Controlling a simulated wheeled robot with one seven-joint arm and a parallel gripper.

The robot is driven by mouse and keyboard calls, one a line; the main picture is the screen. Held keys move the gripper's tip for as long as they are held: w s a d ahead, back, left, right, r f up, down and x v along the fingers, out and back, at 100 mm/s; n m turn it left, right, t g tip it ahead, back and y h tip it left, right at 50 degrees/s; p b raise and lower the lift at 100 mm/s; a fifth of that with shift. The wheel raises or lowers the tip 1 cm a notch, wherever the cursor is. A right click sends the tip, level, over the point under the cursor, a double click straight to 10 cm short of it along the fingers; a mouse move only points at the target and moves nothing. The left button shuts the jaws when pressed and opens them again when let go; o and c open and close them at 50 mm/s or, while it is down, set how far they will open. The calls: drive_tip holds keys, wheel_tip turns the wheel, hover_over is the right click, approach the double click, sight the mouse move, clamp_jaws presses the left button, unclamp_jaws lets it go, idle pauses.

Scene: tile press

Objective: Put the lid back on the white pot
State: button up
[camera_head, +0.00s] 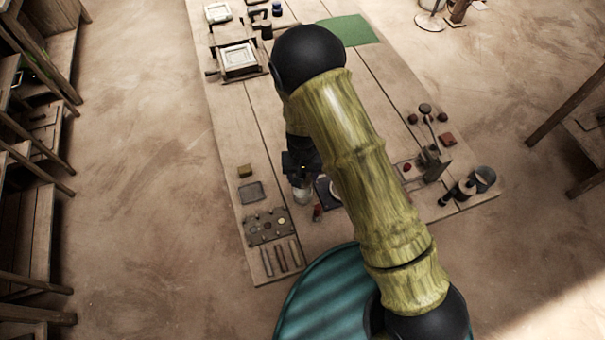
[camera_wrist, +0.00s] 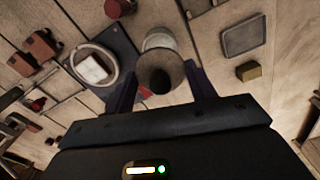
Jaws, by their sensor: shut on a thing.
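The white pot (camera_head: 302,196) stands on the wooden table, just below my gripper (camera_head: 300,172) in the head view. In the wrist view the pot's pale body (camera_wrist: 157,39) shows beyond the lid. The lid (camera_wrist: 160,65), a grey-brown disc with a dark knob, is between the fingers of my gripper (camera_wrist: 161,80), which is shut on it. The lid overlaps the near part of the pot in the wrist view. I cannot tell whether the two touch. In the head view my arm and gripper hide the lid.
A blue mat (camera_wrist: 116,46) with a pale ring (camera_wrist: 77,66) lies beside the pot. A grey tray (camera_head: 251,191), a yellow block (camera_head: 245,171) and a dark board (camera_head: 258,238) with small pieces lie to the left. Dark cups (camera_head: 484,178) stand at right. A framed press (camera_head: 240,58) stands further back.

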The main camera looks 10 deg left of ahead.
drive_tip(key=shift+w+f+b, duration=0.15)
drive_tip(key=shift+f+b, duration=2)
drive_tip(key=shift+f, duration=0.8)
drive_tip(key=shift+s, duration=0.2)
drive_tip(key=shift+w+d+f, duration=0.1)
drive_tip(key=shift+w, duration=0.05)
drive_tip(key=shift+f, duration=0.1)
drive_tip(key=o, duration=1.5)
drive_tip(key=shift+c, duration=0.2)
